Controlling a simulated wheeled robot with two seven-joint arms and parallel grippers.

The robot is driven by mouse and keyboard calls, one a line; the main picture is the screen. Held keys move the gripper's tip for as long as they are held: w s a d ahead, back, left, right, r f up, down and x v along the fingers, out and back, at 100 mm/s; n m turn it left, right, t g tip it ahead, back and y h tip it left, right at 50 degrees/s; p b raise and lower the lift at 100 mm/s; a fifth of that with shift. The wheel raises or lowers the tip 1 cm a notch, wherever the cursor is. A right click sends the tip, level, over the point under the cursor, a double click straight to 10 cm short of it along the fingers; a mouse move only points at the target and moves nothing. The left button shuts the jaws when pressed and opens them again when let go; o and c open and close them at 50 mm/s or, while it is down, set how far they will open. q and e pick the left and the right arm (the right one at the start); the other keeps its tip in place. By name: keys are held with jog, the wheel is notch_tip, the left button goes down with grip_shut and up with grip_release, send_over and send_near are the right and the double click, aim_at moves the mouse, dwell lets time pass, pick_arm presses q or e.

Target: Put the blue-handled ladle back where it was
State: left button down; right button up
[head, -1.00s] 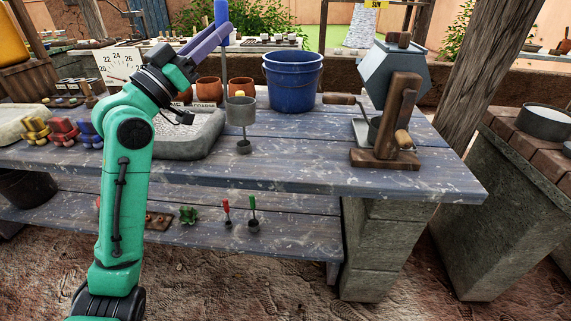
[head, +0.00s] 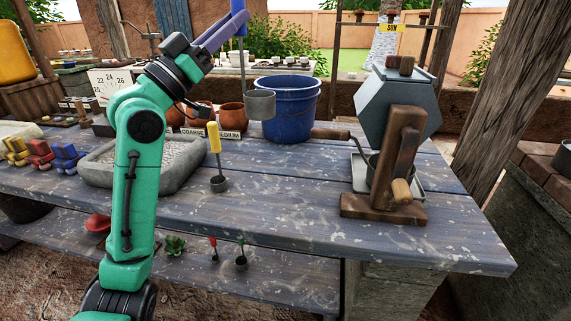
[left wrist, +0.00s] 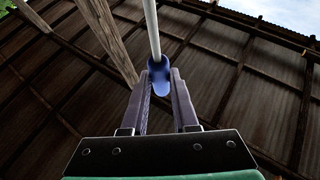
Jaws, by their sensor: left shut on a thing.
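The blue-handled ladle (head: 260,105) is upright, its grey cup hanging low and its thin shaft rising to the blue handle. My left gripper (head: 236,30) is shut on the blue handle. In the left wrist view the blue handle (left wrist: 161,82) sits between the two purple fingers, with the pale shaft running up from it. The cup overlaps the left front of the blue bucket (head: 290,112) in the head view; I cannot tell how far apart they are. My right gripper is not in view.
A yellow-handled ladle (head: 215,140) stands on the table (head: 290,200) below. A stone tray (head: 185,178) and brown pots (head: 231,117) are to the left. A hexagonal drum on a wooden stand (head: 400,150) is right. The front middle of the table is clear.

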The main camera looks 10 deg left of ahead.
pick_arm(q)
jog(key=shift+w+d+f, duration=0.35)
jog(key=shift+w+f, duration=0.1)
jog(key=shift+f, duration=0.05)
notch_tip(320, 180, down, 19)
jog(key=s+b, duration=0.1)
jog(key=b, duration=0.4)
jog(key=shift+a, duration=0.4)
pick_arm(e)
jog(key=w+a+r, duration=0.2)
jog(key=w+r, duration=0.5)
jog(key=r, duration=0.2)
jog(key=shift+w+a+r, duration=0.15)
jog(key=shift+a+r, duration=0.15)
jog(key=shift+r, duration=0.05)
pick_arm(q)
jog(key=shift+b, duration=0.35)
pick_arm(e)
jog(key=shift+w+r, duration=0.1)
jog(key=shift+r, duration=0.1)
pick_arm(q)
jog(key=c, duration=0.7)
grip_release()
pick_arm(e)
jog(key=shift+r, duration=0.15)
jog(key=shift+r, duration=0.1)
